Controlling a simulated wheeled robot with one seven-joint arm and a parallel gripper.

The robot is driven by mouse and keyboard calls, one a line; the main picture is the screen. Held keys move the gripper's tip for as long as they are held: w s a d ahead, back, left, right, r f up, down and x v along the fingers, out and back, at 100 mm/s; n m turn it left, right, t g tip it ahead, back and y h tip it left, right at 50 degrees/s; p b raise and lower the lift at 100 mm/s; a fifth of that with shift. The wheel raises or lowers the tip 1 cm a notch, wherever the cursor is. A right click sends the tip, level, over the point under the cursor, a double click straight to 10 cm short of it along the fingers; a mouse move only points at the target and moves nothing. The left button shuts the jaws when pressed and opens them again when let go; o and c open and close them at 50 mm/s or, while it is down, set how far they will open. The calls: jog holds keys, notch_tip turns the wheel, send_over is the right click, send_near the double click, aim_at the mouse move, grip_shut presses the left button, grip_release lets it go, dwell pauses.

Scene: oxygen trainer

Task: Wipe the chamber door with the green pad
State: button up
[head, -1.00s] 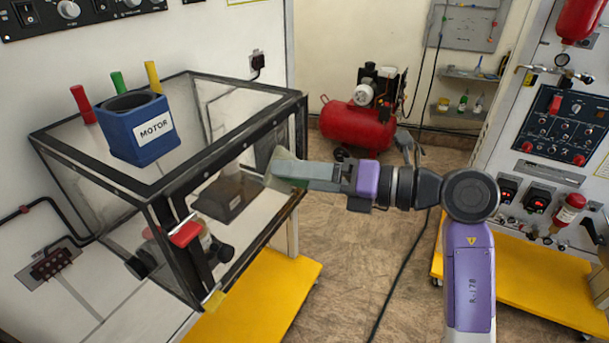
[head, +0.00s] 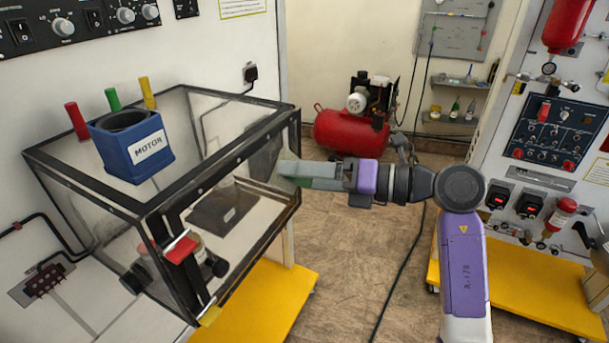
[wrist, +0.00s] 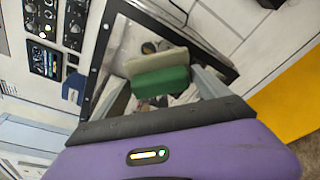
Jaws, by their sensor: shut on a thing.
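The chamber door (head: 262,165) is the clear, black-framed front panel of the box at the left in the head view. A red handle (head: 181,248) sits at its left side. My gripper (head: 290,171) is at the door's right part, close to the panel; I cannot tell whether there is contact. In the wrist view, my gripper's two grey fingers are shut on the green pad (wrist: 160,82), which has a pale beige layer on its far side. The pad lies in front of the clear panel. In the head view the pad is mostly hidden by the fingers.
A blue cup labelled MOTOR (head: 132,145) stands on the chamber top beside red, green and yellow pegs. A dark block (head: 224,208) is inside the chamber. A red compressor (head: 350,130) stands behind. A control panel stands at the right.

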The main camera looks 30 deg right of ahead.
aim_at(270, 188)
jog(key=shift+s+a+p, duration=0.25)
jog(key=shift+s+a, duration=0.1)
jog(key=shift+a, duration=0.3)
jog(key=shift+s+a+p, duration=0.25)
jog(key=shift+s+a, duration=0.15)
jog(key=shift+a, duration=0.25)
jog(key=shift+s+a+p, duration=0.25)
jog(key=shift+s+a, duration=0.1)
jog(key=shift+a, duration=0.3)
jog(key=v, duration=0.6)
jog(key=shift+s+f+p, duration=0.2)
jog(key=shift+f+p, duration=0.2)
jog(key=shift+p, duration=0.05)
jog(key=shift+s, duration=0.1)
jog(key=shift+p+v, duration=0.3)
jog(key=shift+v, duration=1.05)
jog(key=shift+s+a+f, duration=0.1)
jog(key=shift+f, duration=0.05)
